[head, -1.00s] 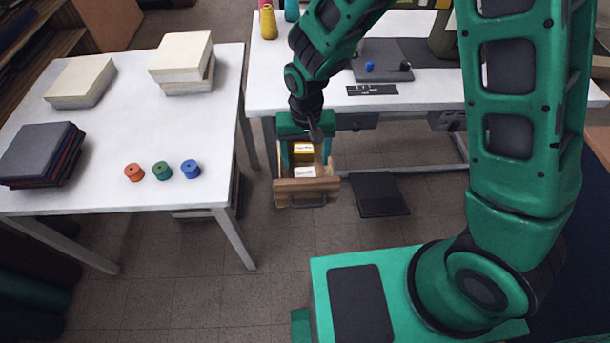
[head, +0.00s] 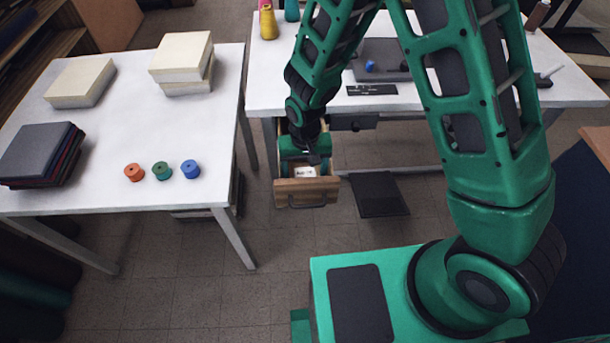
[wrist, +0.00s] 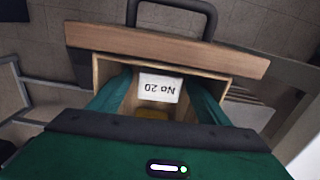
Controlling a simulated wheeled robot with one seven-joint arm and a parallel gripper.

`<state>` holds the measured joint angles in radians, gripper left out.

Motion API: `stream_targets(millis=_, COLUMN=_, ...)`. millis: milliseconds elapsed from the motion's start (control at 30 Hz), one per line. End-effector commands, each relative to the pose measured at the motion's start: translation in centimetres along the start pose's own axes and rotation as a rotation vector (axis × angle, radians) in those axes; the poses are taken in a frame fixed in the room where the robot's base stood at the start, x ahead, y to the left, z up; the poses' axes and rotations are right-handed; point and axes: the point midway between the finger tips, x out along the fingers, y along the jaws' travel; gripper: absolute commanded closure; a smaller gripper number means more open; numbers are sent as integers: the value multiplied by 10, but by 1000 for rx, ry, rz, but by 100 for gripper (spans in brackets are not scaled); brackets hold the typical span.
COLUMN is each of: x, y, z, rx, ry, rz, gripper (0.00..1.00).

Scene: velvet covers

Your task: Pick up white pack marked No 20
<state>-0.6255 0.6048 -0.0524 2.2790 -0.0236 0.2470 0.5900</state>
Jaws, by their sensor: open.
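The white pack marked No 20 (wrist: 159,87) lies in an open wooden drawer (wrist: 160,48), close to its front panel; its label reads upside down in the wrist view. In the head view the pack (head: 304,171) shows just in front of my gripper (head: 306,165). My gripper is open and points down into the drawer, its two green fingers (wrist: 157,98) on either side of the pack. I cannot tell whether they touch it. A yellow pack (wrist: 152,113) lies beside the white one, mostly hidden behind my gripper body.
The drawer (head: 306,193) hangs under the white worktable (head: 430,108), with a black handle at its front. Its side walls stand close to my fingers. A second white table (head: 120,120) with boxes, cloths and spools stands at left. A dark pedal plate (head: 380,194) lies on the floor.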

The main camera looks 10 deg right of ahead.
Motion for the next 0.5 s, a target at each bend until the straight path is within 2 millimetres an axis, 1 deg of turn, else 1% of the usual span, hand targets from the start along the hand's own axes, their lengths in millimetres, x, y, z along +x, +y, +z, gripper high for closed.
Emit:
stream_targets(millis=67, x=0, y=0, z=0, rx=0, ry=0, rz=0, gripper=30)
stream_targets(millis=100, x=0, y=0, z=0, rx=0, ry=0, rz=0, gripper=39)
stream_targets(millis=167, x=0, y=0, z=0, rx=0, ry=0, rz=0, gripper=54)
stream_targets(millis=200, x=0, y=0, z=0, rx=0, ry=0, rz=0, gripper=63)
stream_targets(millis=233, x=0, y=0, z=0, rx=0, ry=0, rz=0, gripper=70)
stream_targets(millis=267, x=0, y=0, z=0, rx=0, ry=0, rz=0, gripper=74)
stream_targets(millis=500, x=0, y=0, z=0, rx=0, ry=0, rz=0, gripper=74)
